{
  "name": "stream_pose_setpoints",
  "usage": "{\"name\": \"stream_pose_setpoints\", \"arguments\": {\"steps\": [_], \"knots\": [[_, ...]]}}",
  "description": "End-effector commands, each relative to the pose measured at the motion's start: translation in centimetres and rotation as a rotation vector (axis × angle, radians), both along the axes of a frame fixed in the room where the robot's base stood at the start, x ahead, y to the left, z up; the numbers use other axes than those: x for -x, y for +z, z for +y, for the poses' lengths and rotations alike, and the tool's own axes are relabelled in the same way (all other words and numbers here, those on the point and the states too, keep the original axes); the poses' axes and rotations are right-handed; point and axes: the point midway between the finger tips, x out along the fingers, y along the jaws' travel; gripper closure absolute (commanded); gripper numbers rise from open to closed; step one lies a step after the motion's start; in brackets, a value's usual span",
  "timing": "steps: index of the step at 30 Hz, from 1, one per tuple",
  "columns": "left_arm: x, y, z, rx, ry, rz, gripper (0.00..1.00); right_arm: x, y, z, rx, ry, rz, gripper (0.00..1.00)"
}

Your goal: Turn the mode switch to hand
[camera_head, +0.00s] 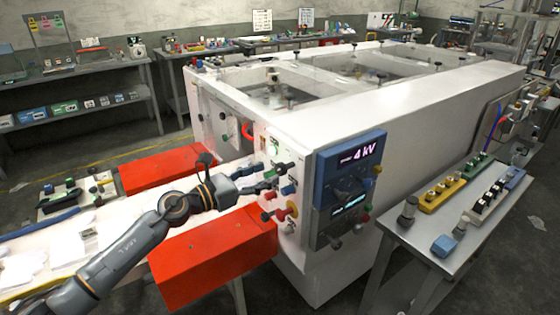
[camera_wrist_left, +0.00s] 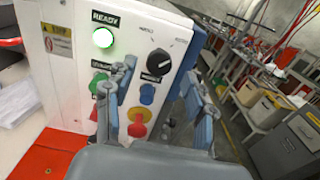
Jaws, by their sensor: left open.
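The mode switch appears to be the black rotary knob (camera_wrist_left: 160,63) on the white control panel (camera_wrist_left: 62,80) in the left wrist view. Its pointer slants toward the upper left; the small labels around it are too blurred to read. In the head view, the panel (camera_head: 273,145) is on the near end of the white machine. My left gripper (camera_head: 262,178) is in front of the panel, open and empty. In the wrist view its fingers (camera_wrist_left: 161,75) are spread on either side of the knob's column, apparently not gripping it. My right gripper is not in view.
Close to the knob are a lit green READY lamp (camera_wrist_left: 103,38), a blue button (camera_wrist_left: 147,94), a green button (camera_wrist_left: 98,83) and a red stop button on yellow (camera_wrist_left: 137,126). A blue 4 kV display (camera_head: 347,165) is at the panel's right. Red blocks (camera_head: 212,262) flank my arm.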

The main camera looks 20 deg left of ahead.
Motion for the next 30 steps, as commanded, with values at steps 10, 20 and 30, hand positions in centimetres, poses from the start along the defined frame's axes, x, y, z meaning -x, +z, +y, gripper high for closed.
{"name": "stream_pose_setpoints", "arguments": {"steps": [10,20,30], "knots": [[-4.0,0.1,-3.1,0.003,0.001,0.001,0.45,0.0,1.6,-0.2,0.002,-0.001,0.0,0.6],[-4.4,-0.1,-3.4,0.002,0.001,0.001,0.45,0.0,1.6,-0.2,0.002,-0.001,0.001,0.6],[-4.4,-0.1,-3.4,0.002,0.001,0.002,0.99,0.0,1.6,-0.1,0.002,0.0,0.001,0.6]]}}
